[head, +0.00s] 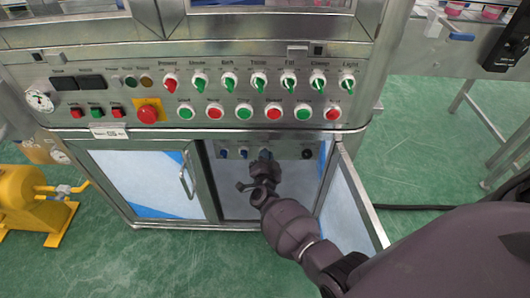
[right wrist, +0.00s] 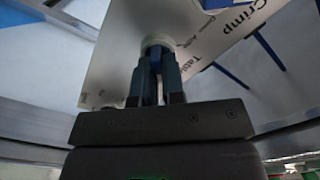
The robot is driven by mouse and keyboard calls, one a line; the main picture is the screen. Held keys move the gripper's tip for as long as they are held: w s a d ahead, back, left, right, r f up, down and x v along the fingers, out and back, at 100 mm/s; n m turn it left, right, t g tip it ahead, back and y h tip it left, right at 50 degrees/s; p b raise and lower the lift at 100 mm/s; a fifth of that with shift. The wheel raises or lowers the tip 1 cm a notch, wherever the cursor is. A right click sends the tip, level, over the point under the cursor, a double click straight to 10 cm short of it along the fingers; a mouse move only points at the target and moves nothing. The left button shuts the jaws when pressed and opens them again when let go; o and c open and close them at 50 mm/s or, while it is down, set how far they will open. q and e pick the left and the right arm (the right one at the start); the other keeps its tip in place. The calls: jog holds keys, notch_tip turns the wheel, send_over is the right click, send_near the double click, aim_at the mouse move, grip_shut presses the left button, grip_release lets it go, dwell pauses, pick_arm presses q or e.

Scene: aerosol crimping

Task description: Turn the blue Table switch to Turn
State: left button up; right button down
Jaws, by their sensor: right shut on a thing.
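The blue Table switch (right wrist: 155,54) shows in the right wrist view between the fingers of my right gripper (right wrist: 157,82). The gripper is shut on it, and the fingers hide most of its handle, so its exact setting cannot be read. Part of the "Table" lettering is on the plate beside it. In the head view my right gripper (head: 264,158) reaches into the open cabinet, against the small inner panel (head: 288,152), and covers most of the switch there. My left gripper is not in view.
Two other blue switches (head: 223,153) (head: 244,153) and a black round part (head: 307,153) sit on the inner panel. The open cabinet door (head: 356,200) stands right of my arm. A closed door (head: 150,182) is on the left. Knobs and buttons line the panel above.

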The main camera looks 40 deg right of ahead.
jog(key=shift+f, duration=0.1)
dwell(0.4)
jog(key=c, duration=1.3)
grip_release()
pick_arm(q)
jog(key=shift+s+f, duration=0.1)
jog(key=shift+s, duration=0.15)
pick_arm(e)
jog(key=shift+o, duration=0.4)
jog(key=shift+s+a, duration=0.1)
pick_arm(q)
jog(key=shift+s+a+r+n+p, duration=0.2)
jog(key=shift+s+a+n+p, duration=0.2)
jog(key=shift+p, duration=0.85)
pick_arm(e)
jog(key=v, duration=1)
jog(key=shift+s+a, duration=0.2)
jog(key=shift+s, duration=0.05)
